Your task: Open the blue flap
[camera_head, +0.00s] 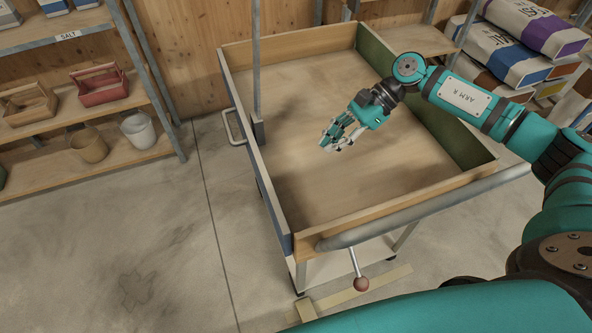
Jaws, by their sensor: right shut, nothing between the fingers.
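The blue flap (270,196) is the long left wall of a wooden trough (340,219) on a cart. It stands upright, in line with the trough's corners, so it looks closed. A light metal handle (232,127) sticks out on its left side. A thin upright grey post with a dark block (258,131) stands at the flap's middle. My right gripper (328,146) is shut and empty above the trough floor, right of the flap and apart from it. My left gripper is not in view.
A thick grey bar (430,211) runs along the trough's front, with a lever and brown knob (361,284) below. A green wall (440,120) closes the right side. Shelves with crates and buckets (138,130) stand left. Concrete floor (170,230) left of the cart is clear.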

